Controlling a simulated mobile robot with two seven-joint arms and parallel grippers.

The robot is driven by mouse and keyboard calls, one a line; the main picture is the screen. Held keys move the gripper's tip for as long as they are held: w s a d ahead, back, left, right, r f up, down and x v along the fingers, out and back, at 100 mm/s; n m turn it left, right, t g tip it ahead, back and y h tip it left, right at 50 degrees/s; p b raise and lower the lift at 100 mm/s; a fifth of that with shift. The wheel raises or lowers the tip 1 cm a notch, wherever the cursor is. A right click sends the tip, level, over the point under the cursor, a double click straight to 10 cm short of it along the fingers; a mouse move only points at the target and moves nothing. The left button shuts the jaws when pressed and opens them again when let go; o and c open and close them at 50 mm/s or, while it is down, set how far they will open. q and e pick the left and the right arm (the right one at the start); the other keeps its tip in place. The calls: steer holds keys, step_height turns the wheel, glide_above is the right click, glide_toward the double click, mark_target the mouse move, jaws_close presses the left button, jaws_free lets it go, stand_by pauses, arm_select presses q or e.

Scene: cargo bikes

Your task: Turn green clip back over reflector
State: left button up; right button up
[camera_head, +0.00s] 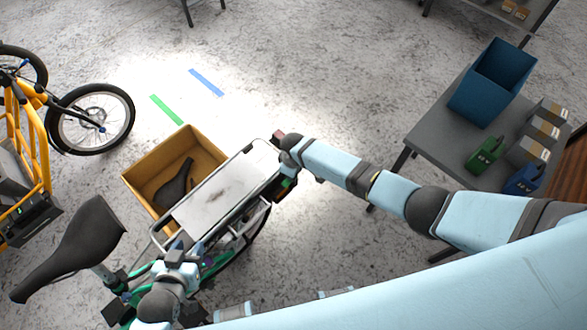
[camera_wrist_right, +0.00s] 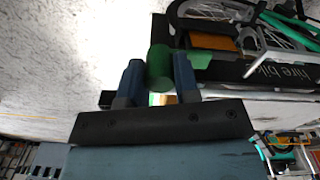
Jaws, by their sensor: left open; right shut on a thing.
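The green clip (camera_wrist_right: 160,66) shows as a green cylinder with a flat tab between the two blue fingers of my right gripper (camera_wrist_right: 158,78), which is shut on it. In the head view my right arm reaches to the far end of the bike's rear rack (camera_head: 222,195), and the wrist hides most of the grip. A small green patch (camera_head: 287,183) shows there. I cannot clearly make out the reflector; a small dark red part (camera_head: 279,136) shows beside my right wrist. My left gripper (camera_head: 182,256) is open and empty at the rack's near end, close to the saddle.
A tan crate (camera_head: 137,181) holding a dark saddle stands left of the rack. The bike's black saddle (camera_head: 75,250) is at lower left. A grey table (camera_head: 433,134) with a blue bin (camera_head: 484,88) stands at right. A yellow bike (camera_head: 28,150) is at far left.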

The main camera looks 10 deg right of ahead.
steer(key=shift+m, duration=0.3)
stand_by(0.4)
steer(key=o, duration=0.9)
steer(key=r, duration=0.4)
steer(key=r+p, duration=0.1)
steer(key=r, duration=0.9)
steer(key=shift+s, duration=0.3)
steer(key=shift+f, duration=0.1)
